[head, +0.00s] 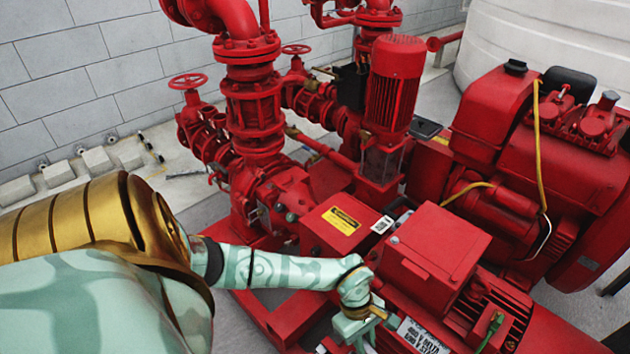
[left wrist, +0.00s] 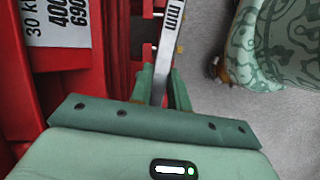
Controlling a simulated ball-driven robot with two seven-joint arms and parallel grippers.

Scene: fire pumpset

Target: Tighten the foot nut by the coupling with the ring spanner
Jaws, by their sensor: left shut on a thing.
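My left gripper (head: 360,328) is low at the near side of the red motor (head: 430,255), close to its rating label. In the left wrist view its green fingers (left wrist: 162,88) are shut on a flat grey metal spanner (left wrist: 172,38), whose shank runs away from me with "mm" printed on it. The spanner's ring end is out of that view, and I cannot make out the spanner in the head view. A red cover box with a yellow label (head: 327,236), likely over the coupling, stands left of the motor. I cannot make out the foot nut. My right gripper is not in view.
The red pump and pipes (head: 255,120) stand behind and left of the cover. A red engine (head: 540,150) stands at the right.

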